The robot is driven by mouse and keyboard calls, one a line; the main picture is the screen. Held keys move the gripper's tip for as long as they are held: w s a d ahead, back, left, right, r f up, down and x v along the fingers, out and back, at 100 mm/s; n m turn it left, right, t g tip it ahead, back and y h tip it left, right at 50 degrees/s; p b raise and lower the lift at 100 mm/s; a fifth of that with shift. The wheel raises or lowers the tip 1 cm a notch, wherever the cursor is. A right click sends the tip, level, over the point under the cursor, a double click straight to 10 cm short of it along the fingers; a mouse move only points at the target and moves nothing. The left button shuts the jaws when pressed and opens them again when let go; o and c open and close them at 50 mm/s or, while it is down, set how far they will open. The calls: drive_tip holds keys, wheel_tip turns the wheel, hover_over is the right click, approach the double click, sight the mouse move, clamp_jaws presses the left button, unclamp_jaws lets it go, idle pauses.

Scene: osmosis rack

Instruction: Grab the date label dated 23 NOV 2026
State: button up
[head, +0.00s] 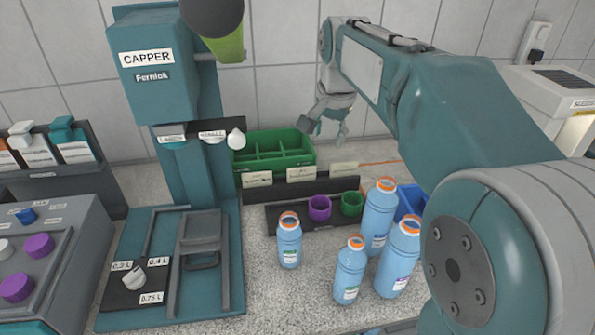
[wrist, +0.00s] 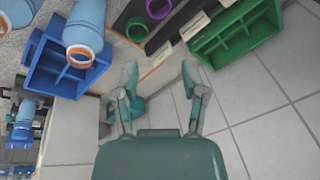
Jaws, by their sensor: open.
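Several pale label cards stand in a row on a dark holder behind the bottles in the head view: a left card (head: 257,179), a middle card (head: 301,174) and a right card (head: 345,168). Their print is too small to read, so I cannot tell which is dated 23 NOV 2026. Two pale cards also show at the top of the wrist view, one near the green crate (wrist: 195,26) and one lower left (wrist: 161,52). My gripper (head: 324,132) is open and empty, above and behind the card row. In the wrist view its fingers (wrist: 160,82) are spread apart.
Blue bottles with orange necks (head: 289,240) stand in front of the cards. A purple cup (head: 319,208) and a green cup (head: 351,204) sit between. A green divided crate (head: 270,138) is behind, a blue crate (wrist: 62,78) beside. The teal capper (head: 160,75) stands left.

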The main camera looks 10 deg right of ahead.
drive_tip(key=w+f+m+g, duration=0.2)
drive_tip(key=w+f+m, duration=0.25)
drive_tip(key=w, duration=0.85)
drive_tip(key=m+g, duration=0.1)
drive_tip(key=m, duration=0.4)
hover_over(301, 181)
drive_tip(key=shift+n, duration=0.25)
wheel_tip(301, 181, down, 10)
drive_tip(key=shift+w+d+f, duration=0.1)
drive_tip(key=shift+w+f, duration=0.05)
drive_tip(key=shift+w+d+f, duration=0.1)
drive_tip(key=shift+w+f, duration=0.05)
drive_tip(key=shift+f, duration=0.4)
wheel_tip(301, 181, down, 10)
drive_tip(key=shift+f, duration=0.2)
clamp_jaws()
